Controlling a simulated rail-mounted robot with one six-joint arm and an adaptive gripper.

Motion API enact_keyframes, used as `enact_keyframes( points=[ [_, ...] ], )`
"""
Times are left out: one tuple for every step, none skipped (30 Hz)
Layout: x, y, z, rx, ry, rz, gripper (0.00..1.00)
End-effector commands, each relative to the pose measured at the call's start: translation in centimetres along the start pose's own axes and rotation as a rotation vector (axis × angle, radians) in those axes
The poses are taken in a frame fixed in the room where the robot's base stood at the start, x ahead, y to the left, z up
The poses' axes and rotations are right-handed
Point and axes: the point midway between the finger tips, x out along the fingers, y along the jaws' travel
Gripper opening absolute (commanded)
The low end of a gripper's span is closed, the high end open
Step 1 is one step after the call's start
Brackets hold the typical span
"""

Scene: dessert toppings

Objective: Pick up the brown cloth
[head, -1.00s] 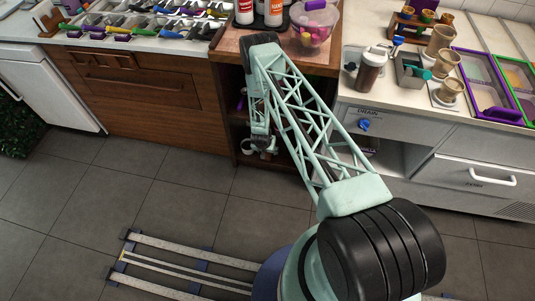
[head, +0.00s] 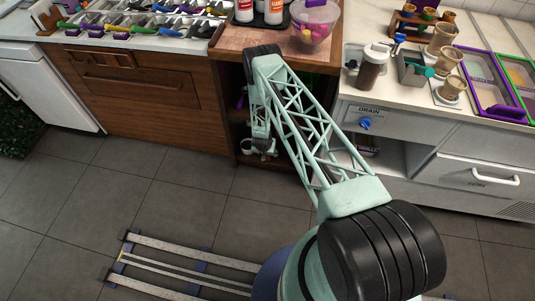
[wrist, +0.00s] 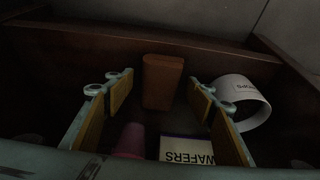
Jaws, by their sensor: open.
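A brown, rounded block-like thing (wrist: 162,88) stands at the back of a dark compartment in the wrist view. It looks like the brown cloth, folded, but the dim light hides its texture. My gripper (wrist: 160,91) is open, with its yellow-brown finger pads on either side of the brown thing in the picture. Nothing is held between them, and I cannot tell how far off the thing is. In the head view my gripper (head: 260,146) is low at the open shelf under the wooden counter, partly hidden by my arm. The brown thing is not visible there.
Beside the brown thing are a white ring-shaped container (wrist: 242,98), a box marked WAFERS (wrist: 187,150) and a pinkish cup-like thing (wrist: 130,141). Dark shelf walls enclose the space. Above is the wooden counter (head: 228,43) with bottles and a clear tub (head: 314,30).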

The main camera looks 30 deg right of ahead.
Motion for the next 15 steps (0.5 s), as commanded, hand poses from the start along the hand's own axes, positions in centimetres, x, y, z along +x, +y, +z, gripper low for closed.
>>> enact_keyframes(
  points=[
    [-0.01,0.00,0.01,0.000,0.000,0.000,0.50],
    [-0.01,0.00,0.01,0.000,0.000,0.000,0.50],
    [-0.01,0.00,0.01,0.000,0.000,0.000,0.50],
    [-0.01,0.00,0.01,0.000,0.000,0.000,0.50],
    [-0.01,0.00,0.01,0.000,0.000,0.000,0.50],
    [-0.01,0.00,0.01,0.000,0.000,0.000,0.50],
    [-0.01,0.00,0.01,0.000,0.000,0.000,0.50],
    [-0.01,0.00,0.01,0.000,0.000,0.000,0.50],
    [-0.01,0.00,0.02,0.000,0.000,0.000,0.50],
    [-0.01,0.00,0.02,0.000,0.000,0.000,0.49],
    [-0.01,0.00,0.02,0.000,0.000,0.000,0.46],
    [-0.01,0.00,0.02,0.000,0.000,0.000,0.43],
    [-0.01,0.00,0.02,0.000,0.000,0.000,0.40],
    [-0.01,0.00,0.02,0.000,0.000,0.000,0.37],
    [-0.01,0.00,0.02,0.000,0.000,0.000,0.34]
  ],
)
